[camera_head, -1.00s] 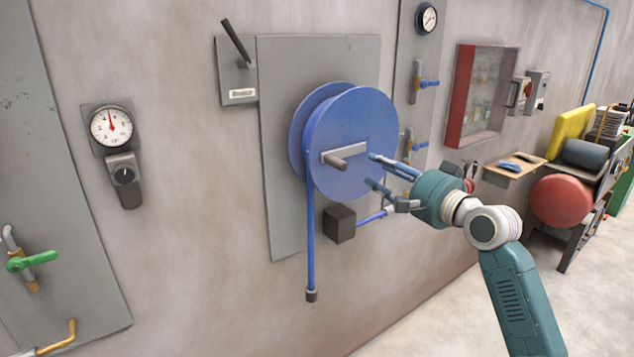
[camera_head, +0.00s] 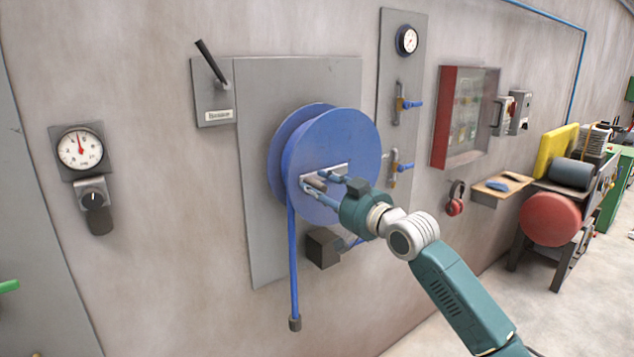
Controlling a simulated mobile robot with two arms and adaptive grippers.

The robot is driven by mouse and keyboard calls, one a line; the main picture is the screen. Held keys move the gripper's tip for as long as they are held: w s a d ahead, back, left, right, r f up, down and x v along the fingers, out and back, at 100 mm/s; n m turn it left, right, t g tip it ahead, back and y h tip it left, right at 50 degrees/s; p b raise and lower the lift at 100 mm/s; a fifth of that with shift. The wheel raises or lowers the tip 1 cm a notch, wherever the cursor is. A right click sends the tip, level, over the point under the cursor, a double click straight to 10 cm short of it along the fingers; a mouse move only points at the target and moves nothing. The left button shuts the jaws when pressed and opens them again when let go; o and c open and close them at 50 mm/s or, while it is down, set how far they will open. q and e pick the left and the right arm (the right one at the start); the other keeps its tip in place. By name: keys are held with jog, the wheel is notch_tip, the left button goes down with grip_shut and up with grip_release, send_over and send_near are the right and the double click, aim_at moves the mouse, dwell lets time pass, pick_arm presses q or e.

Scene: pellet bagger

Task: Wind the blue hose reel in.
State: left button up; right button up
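The blue hose reel (camera_head: 345,140) is mounted on a grey wall plate. Its blue hose (camera_head: 293,260) hangs from the reel's left side and ends in a dark nozzle (camera_head: 295,324). A light grey crank bar (camera_head: 339,169) crosses the reel's face, with a short handle (camera_head: 316,183) sticking out at its left end. My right gripper (camera_head: 314,182) is at the handle, one finger above it and one below. The fingers partly hide the handle, and whether they press on it cannot be told. My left gripper is out of view.
A dark box (camera_head: 322,248) sits below the reel, close under my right gripper. A lever switch (camera_head: 212,90) and a gauge (camera_head: 80,149) are to the left. Blue-handled valves (camera_head: 402,167), a red cabinet (camera_head: 443,118) and a small shelf (camera_head: 502,188) are to the right.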

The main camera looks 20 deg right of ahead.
jog(key=shift+w+a, duration=0.15)
jog(key=shift+w, duration=0.3)
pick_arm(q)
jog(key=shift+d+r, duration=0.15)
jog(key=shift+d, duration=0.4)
pick_arm(e)
jog(key=shift+c, duration=0.3)
grip_shut()
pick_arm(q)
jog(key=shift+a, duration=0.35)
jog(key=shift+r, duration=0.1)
